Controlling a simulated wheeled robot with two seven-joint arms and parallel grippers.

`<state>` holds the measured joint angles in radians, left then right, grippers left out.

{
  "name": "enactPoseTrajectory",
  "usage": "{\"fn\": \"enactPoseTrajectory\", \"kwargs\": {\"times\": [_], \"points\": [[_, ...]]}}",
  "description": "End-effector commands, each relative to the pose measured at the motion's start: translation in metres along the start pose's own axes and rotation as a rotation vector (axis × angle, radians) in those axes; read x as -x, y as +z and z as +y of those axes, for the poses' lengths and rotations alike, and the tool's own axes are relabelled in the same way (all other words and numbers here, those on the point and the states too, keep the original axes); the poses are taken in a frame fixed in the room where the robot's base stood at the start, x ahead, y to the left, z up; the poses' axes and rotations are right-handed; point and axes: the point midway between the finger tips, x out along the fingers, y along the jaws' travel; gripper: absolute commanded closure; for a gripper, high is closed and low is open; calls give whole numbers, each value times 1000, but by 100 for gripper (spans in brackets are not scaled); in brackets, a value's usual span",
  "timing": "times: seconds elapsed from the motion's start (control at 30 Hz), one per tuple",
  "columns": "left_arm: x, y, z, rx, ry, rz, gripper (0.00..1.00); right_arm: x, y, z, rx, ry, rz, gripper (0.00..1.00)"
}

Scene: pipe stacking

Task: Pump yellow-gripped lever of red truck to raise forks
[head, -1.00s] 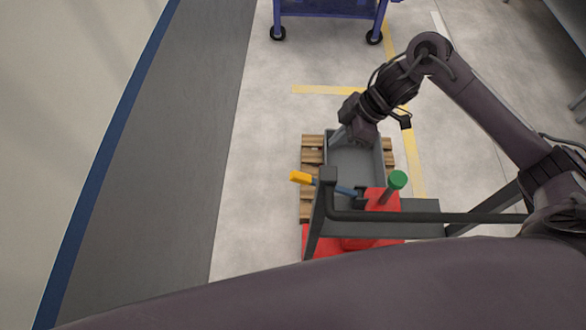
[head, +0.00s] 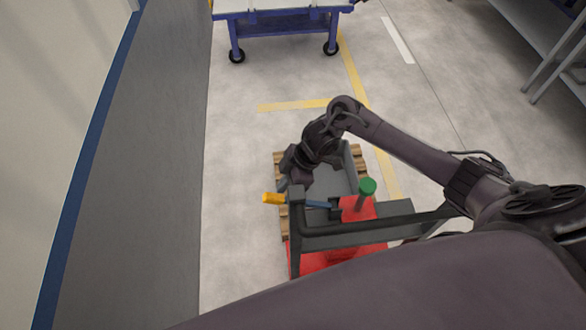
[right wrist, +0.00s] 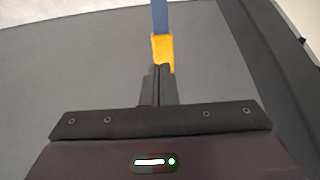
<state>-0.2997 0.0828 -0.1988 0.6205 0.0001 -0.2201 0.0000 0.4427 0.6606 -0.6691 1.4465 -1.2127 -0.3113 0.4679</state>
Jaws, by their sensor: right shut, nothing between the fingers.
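The red truck (head: 356,210) stands low in the head view, with a green-topped post (head: 367,187) on it. Its blue lever (head: 318,203) points left and ends in a yellow grip (head: 272,198). My right gripper (head: 282,186) is just above the yellow grip in the head view, its fingers closed and empty. In the right wrist view, the closed fingertips (right wrist: 160,70) meet the lower end of the yellow grip (right wrist: 162,50) in the picture; I cannot tell whether they touch. My left gripper is out of view. The forks are hidden.
A grey bin (head: 325,184) sits on a wooden pallet (head: 281,218) beyond the truck. A dark grey handle frame (head: 296,235) rises on the truck's near side. A blue cart (head: 285,28) stands at the back. The floor left of the pallet is clear.

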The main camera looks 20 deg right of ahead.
Motion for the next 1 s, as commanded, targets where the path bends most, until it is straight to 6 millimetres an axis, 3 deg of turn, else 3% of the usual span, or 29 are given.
{"fn": "enactPoseTrajectory", "kwargs": {"times": [0.2,0.77,1.0], "points": [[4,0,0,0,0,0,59,-18,0,-2,0,0,-1,100],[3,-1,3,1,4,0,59,-26,-2,-2,1,0,-22,100],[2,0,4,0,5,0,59,-51,-7,-3,-8,-1,-134,100]]}}
